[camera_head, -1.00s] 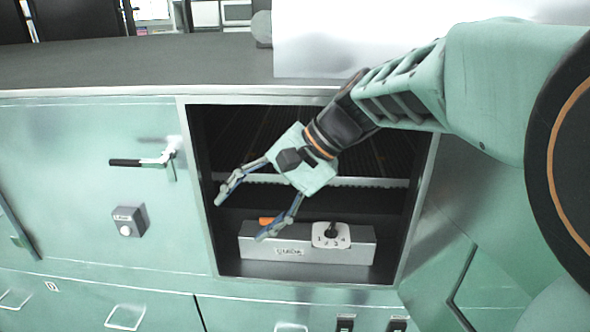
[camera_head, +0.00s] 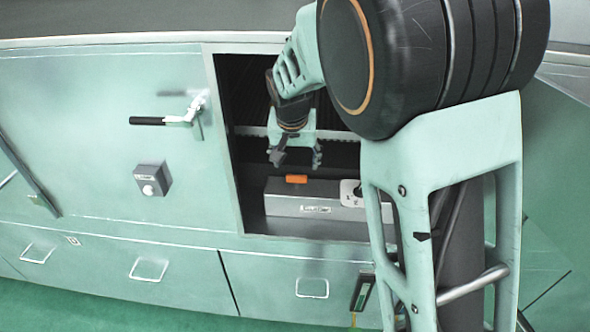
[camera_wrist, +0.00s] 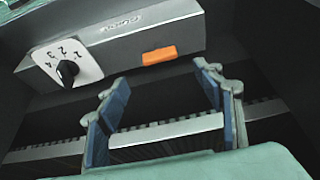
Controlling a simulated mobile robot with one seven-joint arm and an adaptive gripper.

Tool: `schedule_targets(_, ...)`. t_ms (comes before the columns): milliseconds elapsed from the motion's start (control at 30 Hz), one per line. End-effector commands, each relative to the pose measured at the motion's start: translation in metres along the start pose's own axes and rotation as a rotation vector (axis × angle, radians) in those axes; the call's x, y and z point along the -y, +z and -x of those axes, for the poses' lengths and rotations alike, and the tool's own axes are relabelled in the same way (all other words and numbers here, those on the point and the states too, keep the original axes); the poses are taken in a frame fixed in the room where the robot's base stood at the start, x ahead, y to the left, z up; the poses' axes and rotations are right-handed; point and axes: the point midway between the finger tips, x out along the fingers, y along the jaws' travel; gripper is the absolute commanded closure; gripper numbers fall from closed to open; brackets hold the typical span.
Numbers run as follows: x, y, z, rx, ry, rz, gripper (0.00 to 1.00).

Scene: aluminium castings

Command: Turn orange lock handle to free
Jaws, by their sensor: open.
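The orange lock handle (camera_head: 296,179) is a small orange bar at the top back edge of a grey metal box (camera_head: 300,207) inside the open recess. In the wrist view the orange handle (camera_wrist: 159,55) lies against the side of the grey box (camera_wrist: 185,32), lengthwise along it. My gripper (camera_head: 296,158) is inside the recess, just above and behind the handle. In the wrist view my gripper (camera_wrist: 162,82) is open, with two blue-padded fingers apart and nothing between them. The handle lies just beyond the gap between the fingertips.
A white numbered dial plate with a black knob (camera_wrist: 68,71) is on the box. The recess has a metal frame (camera_head: 225,140) and a toothed rail (camera_wrist: 165,129). A door handle with black grip (camera_head: 147,121) and a button box (camera_head: 152,179) are on the left panel.

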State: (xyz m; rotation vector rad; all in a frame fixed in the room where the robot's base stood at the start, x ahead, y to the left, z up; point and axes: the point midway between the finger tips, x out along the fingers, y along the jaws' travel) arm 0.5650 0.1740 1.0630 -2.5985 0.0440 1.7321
Motion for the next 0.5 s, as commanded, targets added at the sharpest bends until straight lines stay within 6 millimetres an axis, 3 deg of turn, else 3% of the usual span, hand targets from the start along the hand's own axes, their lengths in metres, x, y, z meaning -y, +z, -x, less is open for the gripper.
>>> schedule_targets(300, -0.001, 0.001, -0.057, 0.004, 0.002, -0.002, 0.39)
schedule_targets(500, 0.000, 0.001, -0.075, 0.003, 0.001, 0.000, 0.39)
